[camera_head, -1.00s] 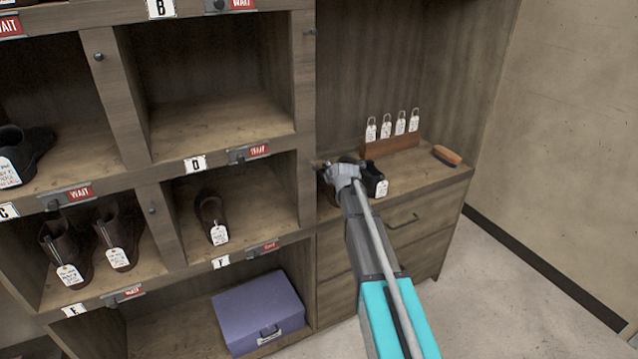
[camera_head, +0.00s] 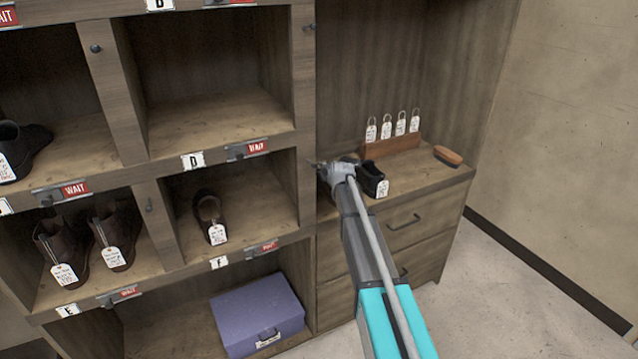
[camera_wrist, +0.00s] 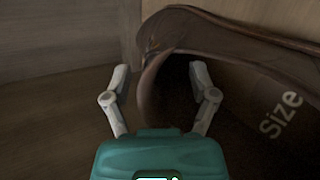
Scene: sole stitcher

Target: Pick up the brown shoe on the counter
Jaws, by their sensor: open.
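The brown shoe (camera_wrist: 185,38) shows in the wrist view as a dark brown collar and opening, with the word "Size" printed inside. My gripper (camera_wrist: 161,78) is open there: the collar edge lies between the fingers, the left finger outside the shoe and the right finger over the opening. I cannot tell whether either finger touches it. In the head view my gripper (camera_head: 326,172) is over the counter (camera_head: 418,180) at its left end, and my arm hides most or all of the brown shoe. A black shoe (camera_head: 373,180) with a white tag stands just right of my gripper.
A wooden rack with several tags (camera_head: 400,142) and a brush (camera_head: 448,155) are at the counter's back and right. The cubby divider (camera_head: 306,190) is close to my gripper's left. Another brown shoe (camera_head: 209,211) sits in a cubby, above a purple box (camera_head: 257,314).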

